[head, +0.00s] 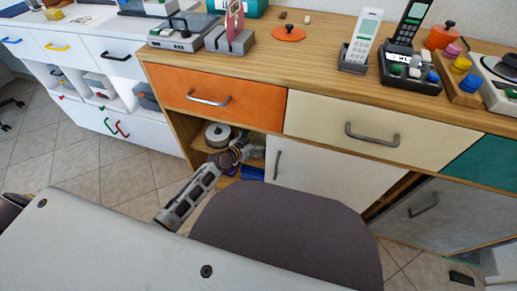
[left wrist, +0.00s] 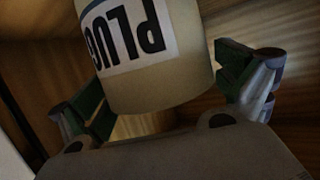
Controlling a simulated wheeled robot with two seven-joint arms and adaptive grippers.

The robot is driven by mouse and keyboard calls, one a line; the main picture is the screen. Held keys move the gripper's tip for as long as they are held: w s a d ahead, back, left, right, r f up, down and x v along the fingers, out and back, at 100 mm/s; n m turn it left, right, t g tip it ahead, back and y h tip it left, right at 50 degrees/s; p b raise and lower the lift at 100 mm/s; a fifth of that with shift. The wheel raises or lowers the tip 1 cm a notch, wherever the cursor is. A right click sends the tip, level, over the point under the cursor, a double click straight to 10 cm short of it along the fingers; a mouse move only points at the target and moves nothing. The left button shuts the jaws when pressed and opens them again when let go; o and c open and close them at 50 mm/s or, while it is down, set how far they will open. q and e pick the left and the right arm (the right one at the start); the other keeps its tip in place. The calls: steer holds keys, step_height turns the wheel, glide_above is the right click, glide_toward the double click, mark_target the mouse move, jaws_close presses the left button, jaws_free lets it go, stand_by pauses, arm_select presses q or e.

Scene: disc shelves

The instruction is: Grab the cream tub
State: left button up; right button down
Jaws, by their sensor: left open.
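The cream tub (left wrist: 185,85) fills the upper middle of the left wrist view. It carries a white label whose dark letters appear upside down, reading "PLUG" in part. My left gripper (left wrist: 163,82) is open, with one green-padded finger on each side of the tub. The tub lies between the fingers; I cannot tell whether either touches it. In the head view my left gripper (head: 254,152) reaches into the open shelf compartment under the orange drawer, and I cannot make out the tub there. My right gripper is not in view.
The orange drawer (head: 222,97) is above the compartment and a white cabinet door (head: 317,178) is to its right. A round spool-like item (head: 217,134) stands on the shelf by my gripper. A blue item (head: 252,173) lies below. A dark chair-like shape (head: 285,235) stands in front.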

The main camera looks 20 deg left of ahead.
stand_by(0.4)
arm_select(q)
steer(key=c, duration=1.4)
